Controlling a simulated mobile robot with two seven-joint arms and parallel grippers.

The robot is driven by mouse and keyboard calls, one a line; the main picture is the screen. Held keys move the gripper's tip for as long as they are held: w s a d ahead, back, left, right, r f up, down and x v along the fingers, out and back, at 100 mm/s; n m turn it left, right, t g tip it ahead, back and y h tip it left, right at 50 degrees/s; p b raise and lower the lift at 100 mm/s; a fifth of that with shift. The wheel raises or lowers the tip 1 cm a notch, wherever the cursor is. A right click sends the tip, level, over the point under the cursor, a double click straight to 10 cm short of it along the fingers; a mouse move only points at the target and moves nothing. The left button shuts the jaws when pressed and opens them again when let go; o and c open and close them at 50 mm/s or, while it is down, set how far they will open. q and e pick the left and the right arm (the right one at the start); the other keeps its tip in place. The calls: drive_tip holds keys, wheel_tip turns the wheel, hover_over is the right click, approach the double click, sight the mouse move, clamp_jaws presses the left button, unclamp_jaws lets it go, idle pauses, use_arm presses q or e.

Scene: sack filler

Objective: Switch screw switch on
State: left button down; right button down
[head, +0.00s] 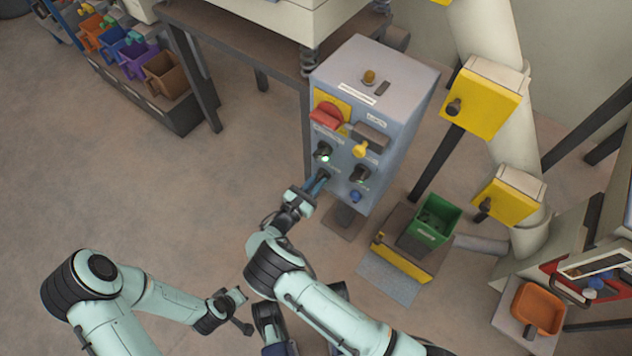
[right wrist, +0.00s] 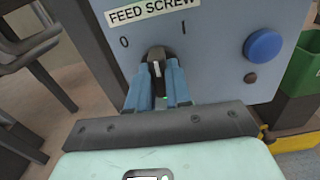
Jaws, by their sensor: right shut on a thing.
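The screw switch (right wrist: 157,62) is a dark rotary knob with a white pointer mark, under a FEED SCREW label (right wrist: 152,13) on the blue-grey control box (head: 362,120). A 0 stands at its upper left and an I at its upper right. The white mark points nearly straight up in the right wrist view, between the two. My right gripper (right wrist: 157,88) is shut on the knob, one blue finger on each side; in the head view it reaches the lower left of the panel (head: 317,184). My left gripper (head: 240,311) hangs low, away from the box; its jaws are unclear.
A green bin (head: 432,222) stands right of the box. Open floor lies left.

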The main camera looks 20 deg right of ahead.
drive_tip(key=m, duration=0.3)
drive_tip(key=shift+d+m, duration=0.15)
drive_tip(key=shift+m, duration=0.25)
use_arm(q)
drive_tip(key=shift+s+d+r, duration=0.1)
drive_tip(key=shift+s, duration=0.15)
use_arm(e)
drive_tip(key=shift+w+r+m, duration=0.1)
drive_tip(key=shift+m, duration=1.7)
drive_tip(key=c, duration=1)
unclamp_jaws()
drive_tip(key=shift+d, duration=0.1)
drive_tip(key=shift+c, duration=0.2)
use_arm(q)
drive_tip(key=shift+w, duration=0.1)
drive_tip(key=shift+s+d+r+g+p, duration=0.15)
drive_tip(key=shift+s+d+r+p, duration=0.15)
drive_tip(key=shift+s+r+p, duration=0.15)
drive_tip(key=shift+s+d+r+g+p, duration=0.2)
drive_tip(key=shift+s+d+p, duration=0.1)
drive_tip(key=shift+s, duration=0.25)
use_arm(e)
drive_tip(key=v, duration=1.3)
drive_tip(key=shift+a, duration=0.2)
